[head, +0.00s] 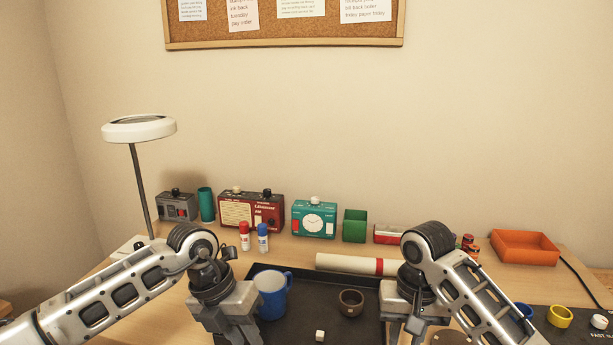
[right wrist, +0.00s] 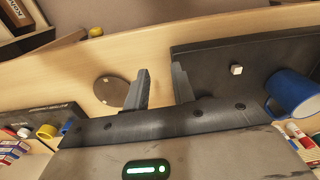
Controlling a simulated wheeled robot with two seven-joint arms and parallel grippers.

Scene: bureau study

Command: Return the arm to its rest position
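My left arm (head: 115,290) comes in from the left, and its gripper (head: 235,335) hangs over the desk at the tray's left edge, beside the blue mug (head: 271,298). Its fingertips are cut off by the picture's bottom edge, so I cannot tell its opening. My right arm (head: 485,300) comes in from the right, with its gripper (head: 405,332) pointing down near the tray's right edge. In the right wrist view the right gripper (right wrist: 160,80) has its two fingers apart with nothing between them.
A dark tray (head: 310,318) holds the mug, a brown cup (head: 351,303) and a white cube (head: 320,336). Behind it lie a paper roll (head: 348,264), a teal clock (head: 314,219) and a red radio (head: 251,210). A lamp (head: 139,130) stands left; an orange bin (head: 525,247) sits right.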

